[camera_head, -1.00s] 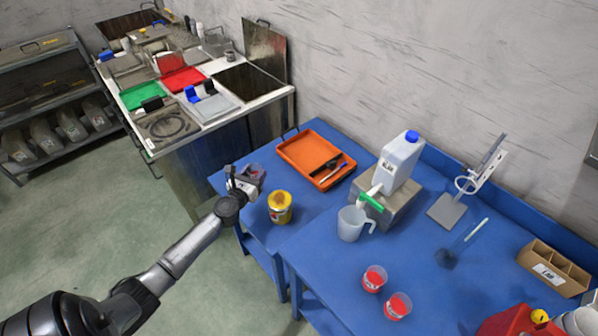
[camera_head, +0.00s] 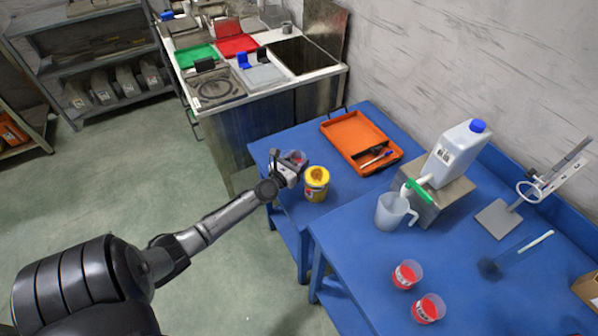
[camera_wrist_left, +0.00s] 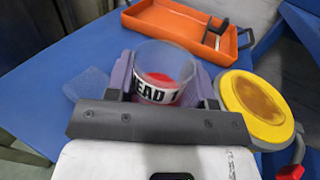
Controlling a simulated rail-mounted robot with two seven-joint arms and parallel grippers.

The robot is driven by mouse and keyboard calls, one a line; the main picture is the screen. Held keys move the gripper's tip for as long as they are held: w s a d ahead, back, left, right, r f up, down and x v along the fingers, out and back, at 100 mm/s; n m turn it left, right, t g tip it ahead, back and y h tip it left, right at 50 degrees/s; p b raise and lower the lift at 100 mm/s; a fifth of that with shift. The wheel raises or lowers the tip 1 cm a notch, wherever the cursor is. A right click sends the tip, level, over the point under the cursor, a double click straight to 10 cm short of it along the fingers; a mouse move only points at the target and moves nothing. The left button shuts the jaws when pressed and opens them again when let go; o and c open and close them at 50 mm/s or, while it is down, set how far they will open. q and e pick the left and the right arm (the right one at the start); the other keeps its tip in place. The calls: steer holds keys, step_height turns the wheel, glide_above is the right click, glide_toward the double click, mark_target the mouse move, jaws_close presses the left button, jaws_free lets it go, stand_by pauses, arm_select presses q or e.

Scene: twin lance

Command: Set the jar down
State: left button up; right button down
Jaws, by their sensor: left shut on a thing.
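A small clear jar with red contents and a white printed label (camera_wrist_left: 163,76) is between the fingers of my left gripper (camera_wrist_left: 163,90). In the head view the jar (camera_head: 296,157) is partly hidden by my left gripper (camera_head: 291,165), which is shut on it. The jar looks upright at the left end of the blue table (camera_head: 343,205). I cannot tell whether its base touches the table. My right gripper is not in view.
A yellow-lidded tub (camera_head: 317,184) stands close beside the left gripper, on its right. An orange tray (camera_head: 345,130) lies behind. A measuring jug (camera_head: 391,212) and two red-filled cups (camera_head: 406,274) (camera_head: 428,308) stand further right. A faint blue patch (camera_wrist_left: 87,84) lies left of the jar.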

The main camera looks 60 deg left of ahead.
arm_select(q)
steer(key=shift+f+b, duration=1.4)
steer(key=shift+f, duration=0.55)
steer(key=shift+f, duration=0.1)
steer(key=shift+f, duration=0.1)
steer(key=o, duration=1)
